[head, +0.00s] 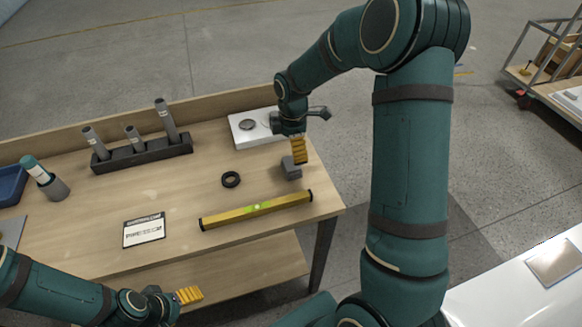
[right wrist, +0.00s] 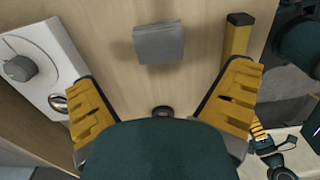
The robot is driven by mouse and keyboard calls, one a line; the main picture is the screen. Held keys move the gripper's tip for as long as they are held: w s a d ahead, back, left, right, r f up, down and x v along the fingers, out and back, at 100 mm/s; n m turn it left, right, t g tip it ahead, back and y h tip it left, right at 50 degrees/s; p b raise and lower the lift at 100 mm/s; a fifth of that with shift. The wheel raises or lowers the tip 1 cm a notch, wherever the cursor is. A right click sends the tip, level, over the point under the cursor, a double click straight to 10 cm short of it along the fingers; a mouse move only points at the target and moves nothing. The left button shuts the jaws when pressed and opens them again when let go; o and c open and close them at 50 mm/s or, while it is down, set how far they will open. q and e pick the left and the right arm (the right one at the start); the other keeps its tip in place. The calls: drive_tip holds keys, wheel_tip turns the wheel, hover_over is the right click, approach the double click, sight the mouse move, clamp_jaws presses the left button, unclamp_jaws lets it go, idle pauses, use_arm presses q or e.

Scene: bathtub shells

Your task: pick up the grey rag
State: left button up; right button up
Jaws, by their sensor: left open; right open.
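The grey rag (head: 291,168) is a small folded block lying on the wooden table (head: 180,185) near its right end. In the right wrist view the rag (right wrist: 159,43) sits ahead of the fingertips, roughly centred between them. My right gripper (head: 299,150) is over the rag in the head view, with the fingers pointing down and hiding part of it. In the right wrist view this gripper (right wrist: 166,78) is open, with its yellow fingers wide apart and nothing between them. My left gripper (head: 189,295) is open and empty in front of the table's front edge.
A yellow level (head: 257,210) and a black ring (head: 231,179) lie near the rag. A white plate-like unit (head: 252,127) is behind it. A dark rack (head: 142,152) with grey tubes, a printed card (head: 144,230) and a blue bin (head: 11,184) are further left.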

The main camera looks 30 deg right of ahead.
sight(291, 163)
wheel_tip(291, 163, down, 8)
drive_tip(key=shift+w+a+f+b, duration=0.1)
drive_tip(key=shift+w+b, duration=0.05)
drive_tip(key=shift+b, duration=0.7)
drive_tip(key=c, duration=1.1)
